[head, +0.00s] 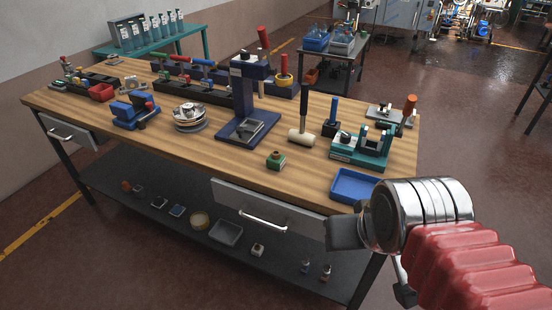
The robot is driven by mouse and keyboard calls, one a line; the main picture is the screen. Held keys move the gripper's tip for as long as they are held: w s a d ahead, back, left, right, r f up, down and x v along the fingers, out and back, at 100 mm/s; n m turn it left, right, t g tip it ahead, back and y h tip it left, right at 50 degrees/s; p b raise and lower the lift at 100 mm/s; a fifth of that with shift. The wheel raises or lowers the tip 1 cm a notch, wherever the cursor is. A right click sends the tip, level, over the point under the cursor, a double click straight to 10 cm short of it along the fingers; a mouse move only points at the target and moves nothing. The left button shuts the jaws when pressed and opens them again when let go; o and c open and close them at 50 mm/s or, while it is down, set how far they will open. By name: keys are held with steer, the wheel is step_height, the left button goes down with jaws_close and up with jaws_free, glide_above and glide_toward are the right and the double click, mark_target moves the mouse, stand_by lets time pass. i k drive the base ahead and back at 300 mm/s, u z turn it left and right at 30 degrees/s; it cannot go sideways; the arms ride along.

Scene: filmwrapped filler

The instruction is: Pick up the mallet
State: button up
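The mallet (301,136) stands on the wooden workbench (170,135), right of the blue press. Its pale cream head rests on the bench top and its dark handle points up. My gripper (372,263) is in the right foreground, in front of the bench's right front corner. It is well to the right of the mallet and nearer the camera. Its two dark fingers are apart and nothing shows between them. Nothing hides the mallet.
The blue arbor press (247,100) stands left of the mallet and a teal vise (362,145) to its right. A green block (276,160) and a blue tray (355,185) lie near the front edge. A drawer (268,208) and lower shelf (140,196) are below.

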mark_target(299, 136)
steer(key=k, duration=0.65)
steer(key=u, duration=0.15)
steer(key=i, duration=1.25)
steer(key=u, duration=0.95)
steer(key=i, duration=0.45)
steer(key=u, duration=0.2)
